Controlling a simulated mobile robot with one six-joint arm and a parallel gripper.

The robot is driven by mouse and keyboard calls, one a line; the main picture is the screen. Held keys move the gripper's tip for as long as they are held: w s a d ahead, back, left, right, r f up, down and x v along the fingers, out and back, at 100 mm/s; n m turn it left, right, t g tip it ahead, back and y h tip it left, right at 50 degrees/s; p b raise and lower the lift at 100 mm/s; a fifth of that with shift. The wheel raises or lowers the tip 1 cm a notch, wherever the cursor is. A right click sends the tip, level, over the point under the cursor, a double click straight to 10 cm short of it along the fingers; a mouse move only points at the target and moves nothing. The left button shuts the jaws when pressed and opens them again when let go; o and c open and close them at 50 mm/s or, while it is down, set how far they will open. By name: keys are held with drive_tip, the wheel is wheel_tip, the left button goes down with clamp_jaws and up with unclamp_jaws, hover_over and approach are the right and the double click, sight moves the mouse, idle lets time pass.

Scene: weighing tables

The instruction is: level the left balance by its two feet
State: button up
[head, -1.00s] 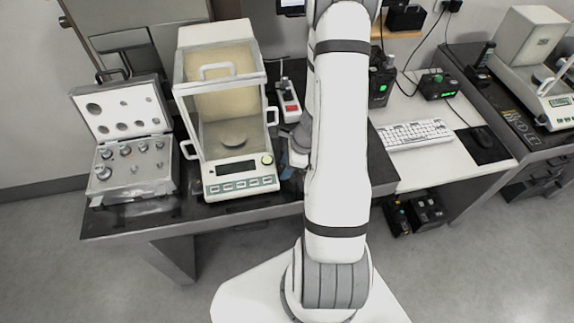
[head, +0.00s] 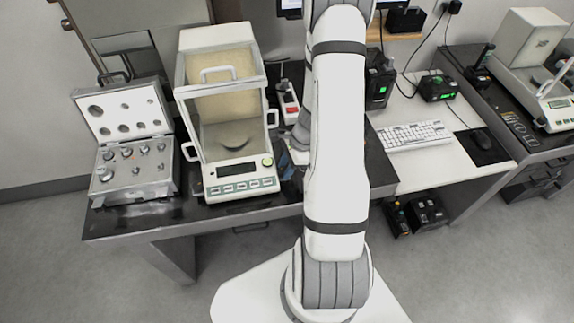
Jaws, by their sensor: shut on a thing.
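The left balance (head: 241,186), white with a glass draft shield, stands on the dark table. A round pan shows inside the shield, and its front display is dark. Its feet and level bubble cannot be made out at this size. My gripper (head: 290,163) shows only as a small blue-grey part low beside the balance's right side, mostly behind my white arm. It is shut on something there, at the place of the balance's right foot. The fingertips and the foot are hidden.
An open weight case (head: 135,170) stands close to the balance's left. A small device with a red switch (head: 290,108) lies behind my arm. A keyboard (head: 415,134) is on the white desk to the right. Another balance (head: 556,114) stands at far right.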

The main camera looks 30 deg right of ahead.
drive_tip(key=shift+n+g, duration=0.3)
drive_tip(key=shift+n, duration=0.4)
drive_tip(key=o, duration=0.7)
drive_tip(key=v, duration=0.7)
drive_tip(key=shift+r+b, duration=0.3)
drive_tip(key=shift+r, duration=0.05)
